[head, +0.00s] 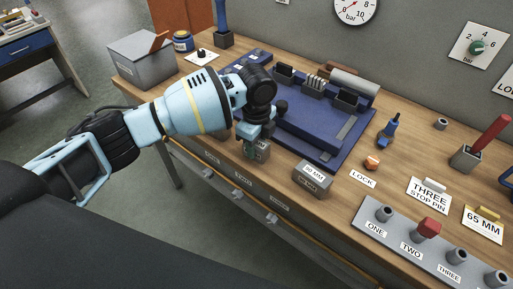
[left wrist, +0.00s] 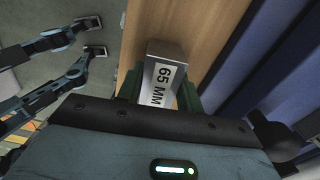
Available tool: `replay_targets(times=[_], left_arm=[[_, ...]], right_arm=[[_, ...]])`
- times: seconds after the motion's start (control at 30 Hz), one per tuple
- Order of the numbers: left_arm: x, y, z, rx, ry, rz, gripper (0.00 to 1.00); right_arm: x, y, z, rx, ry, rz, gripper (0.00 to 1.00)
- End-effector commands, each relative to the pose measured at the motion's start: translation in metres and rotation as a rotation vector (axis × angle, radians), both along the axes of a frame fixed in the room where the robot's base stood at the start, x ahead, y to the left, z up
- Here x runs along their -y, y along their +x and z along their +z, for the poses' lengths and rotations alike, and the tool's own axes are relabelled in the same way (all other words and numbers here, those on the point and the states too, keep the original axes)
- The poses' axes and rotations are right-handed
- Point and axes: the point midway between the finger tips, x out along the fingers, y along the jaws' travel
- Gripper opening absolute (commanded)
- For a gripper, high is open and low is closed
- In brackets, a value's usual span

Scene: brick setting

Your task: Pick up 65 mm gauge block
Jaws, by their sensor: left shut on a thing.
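My left gripper (head: 256,146) is shut on the 65 mm gauge block (head: 263,151), at the front edge of the bench, in front of the blue fixture. In the left wrist view the grey gauge block (left wrist: 158,55), with its white "65 MM" label, sits between the two green fingers of the left gripper (left wrist: 160,94). In the head view the gripper partly hides the block. I cannot tell whether the block touches the bench top. My right gripper is not in view.
Another labelled gauge block (head: 312,180) stands to the right along the front edge. The blue fixture (head: 310,133) is close behind my gripper. A grey rack (head: 397,239) with labelled posts lies at the front right. A grey box (head: 143,62) stands at the back left.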

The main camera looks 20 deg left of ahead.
Motion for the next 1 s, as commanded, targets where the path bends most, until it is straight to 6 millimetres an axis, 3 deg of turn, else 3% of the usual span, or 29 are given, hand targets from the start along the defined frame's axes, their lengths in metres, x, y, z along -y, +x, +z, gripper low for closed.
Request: replay_targets(times=[0.33, 0.57, 0.77, 1.0], left_arm=[[0.000, 0.000, 0.007, 0.001, 0.000, 0.000, 0.09], [0.001, 0.001, 0.036, 0.005, -0.002, -0.002, 0.09], [0.001, -0.034, 0.041, 0.004, -0.001, -0.005, 0.09], [0.003, -0.089, 0.046, 0.004, 0.000, -0.005, 0.09]], right_arm=[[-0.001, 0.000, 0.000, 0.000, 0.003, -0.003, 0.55], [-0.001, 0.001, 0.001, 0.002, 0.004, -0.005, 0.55], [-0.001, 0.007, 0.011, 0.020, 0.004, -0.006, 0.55], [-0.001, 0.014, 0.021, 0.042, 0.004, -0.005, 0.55]])
